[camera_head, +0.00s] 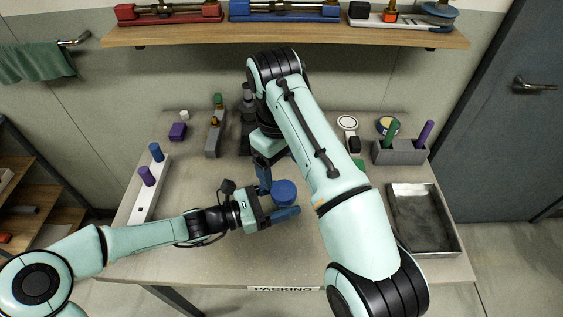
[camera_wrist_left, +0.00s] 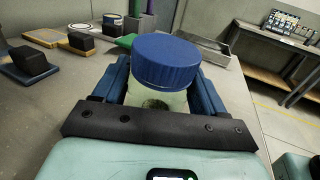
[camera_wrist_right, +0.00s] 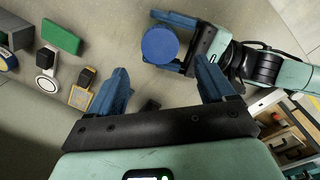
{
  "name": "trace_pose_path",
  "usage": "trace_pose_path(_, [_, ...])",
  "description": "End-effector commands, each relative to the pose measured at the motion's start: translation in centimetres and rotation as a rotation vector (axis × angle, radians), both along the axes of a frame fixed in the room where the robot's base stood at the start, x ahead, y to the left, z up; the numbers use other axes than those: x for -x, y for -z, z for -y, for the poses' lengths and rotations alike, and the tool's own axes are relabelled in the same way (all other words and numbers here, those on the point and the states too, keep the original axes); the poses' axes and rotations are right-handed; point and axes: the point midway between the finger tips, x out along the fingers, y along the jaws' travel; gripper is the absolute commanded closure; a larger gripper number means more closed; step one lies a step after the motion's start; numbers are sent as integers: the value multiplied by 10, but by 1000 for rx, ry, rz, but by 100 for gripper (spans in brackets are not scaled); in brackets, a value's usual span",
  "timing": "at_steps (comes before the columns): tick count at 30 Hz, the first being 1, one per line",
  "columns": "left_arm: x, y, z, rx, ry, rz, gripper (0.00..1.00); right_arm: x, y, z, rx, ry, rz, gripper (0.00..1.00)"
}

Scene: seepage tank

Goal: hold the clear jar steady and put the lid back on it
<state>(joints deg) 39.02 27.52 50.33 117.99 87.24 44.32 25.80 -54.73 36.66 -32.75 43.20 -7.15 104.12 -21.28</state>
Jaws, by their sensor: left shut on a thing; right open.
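The clear jar (camera_wrist_left: 165,100) stands on the table with the blue lid (camera_wrist_left: 166,60) on its mouth. The lid also shows from above in the head view (camera_head: 284,192) and in the right wrist view (camera_wrist_right: 160,45). I cannot tell whether it is screwed tight. My left gripper (camera_head: 276,204) is shut on the jar, one finger on each side below the lid. My right gripper (camera_wrist_right: 163,70) is open and empty, a little apart from the lid. In the head view my right arm hides part of it. Something dark shows inside the jar.
A metal tray (camera_head: 455,238) lies at the right edge. A grey holder (camera_head: 400,154) with green and purple pegs stands behind it. A white rack (camera_head: 146,208) is at the left. Small blocks stand along the back. The front of the table is clear.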

Motion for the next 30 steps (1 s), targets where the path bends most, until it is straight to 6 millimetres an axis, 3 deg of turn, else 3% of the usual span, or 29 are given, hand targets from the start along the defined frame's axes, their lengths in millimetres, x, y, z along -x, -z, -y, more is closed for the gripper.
trace_pose_path(10, [0,0,0,1,0,0,100,0,8,0,2,2,-2,18])
trace_pose_path(24, [0,0,0,1,0,0,100,-1,68,3,1,2,-3,18])
trace_pose_path(30, [0,0,0,1,0,0,100,-1,79,4,-1,3,-1,18])
